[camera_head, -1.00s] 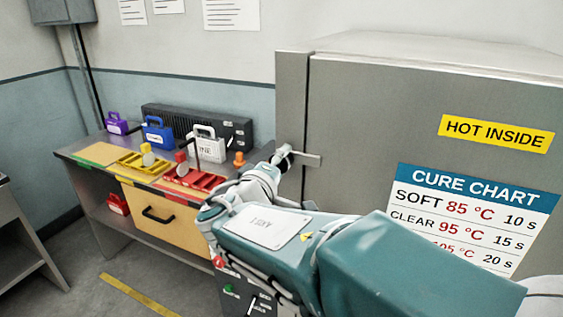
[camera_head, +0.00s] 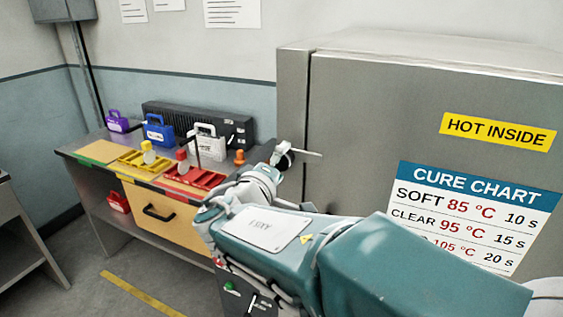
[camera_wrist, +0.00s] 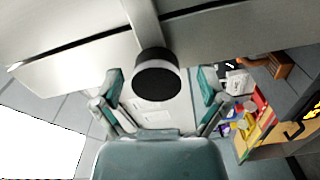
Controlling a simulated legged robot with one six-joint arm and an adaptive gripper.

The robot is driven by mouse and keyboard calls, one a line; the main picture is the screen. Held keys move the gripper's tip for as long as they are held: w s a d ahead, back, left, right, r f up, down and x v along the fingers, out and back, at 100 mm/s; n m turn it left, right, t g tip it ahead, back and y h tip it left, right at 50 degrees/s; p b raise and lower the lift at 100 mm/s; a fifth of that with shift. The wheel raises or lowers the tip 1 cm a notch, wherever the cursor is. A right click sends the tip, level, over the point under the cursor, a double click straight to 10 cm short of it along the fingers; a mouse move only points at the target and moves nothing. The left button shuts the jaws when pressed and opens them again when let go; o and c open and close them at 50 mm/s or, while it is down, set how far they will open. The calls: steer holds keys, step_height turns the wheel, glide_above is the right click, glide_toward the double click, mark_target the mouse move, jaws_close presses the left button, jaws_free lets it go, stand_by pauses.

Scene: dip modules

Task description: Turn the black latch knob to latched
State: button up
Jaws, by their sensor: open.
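The black latch knob (camera_wrist: 157,80) shows in the wrist view as a round dark cap with a pale collar, in front of the grey metal cabinet (camera_wrist: 205,22). My gripper (camera_wrist: 160,88) is open, with one teal-and-white finger on each side of the knob. Gaps show between the fingers and the knob, so neither clearly touches it. In the head view my gripper (camera_head: 284,155) is at the left edge of the cabinet door (camera_head: 380,110). The knob is hard to pick out there, and its latch position cannot be told.
A bench (camera_head: 75,157) stands at the left with colored trays, a blue case (camera_head: 157,134), a purple case (camera_head: 116,122) and a white case (camera_head: 208,147). The cabinet door carries a yellow hot sign (camera_head: 497,132) and a cure chart (camera_head: 480,200). Floor shows at lower left.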

steer(key=v, duration=1.1)
steer(key=shift+s, duration=0.1)
steer(key=s+d+f+m+g+h, duration=0.1)
steer(key=d+f+m+g, duration=0.2)
steer(key=d, duration=0.6)
steer(key=s+d+f+m+g+h, duration=0.1)
steer(key=d+f+g, duration=0.35)
steer(key=d, duration=0.35)
steer(key=s+d+f+m+g+y, duration=0.2)
steer(key=s+d+m+y, duration=0.1)
steer(key=s+y, duration=0.1)
steer(key=s+d+f+m+g+y, duration=0.2)
steer(key=s+d+f+m+y, duration=0.1)
steer(key=s, duration=0.4)
steer(key=shift+s+d+f+m+y, duration=0.25)
steer(key=shift+s+m+y, duration=0.1)
steer(key=shift+m+y, duration=0.35)
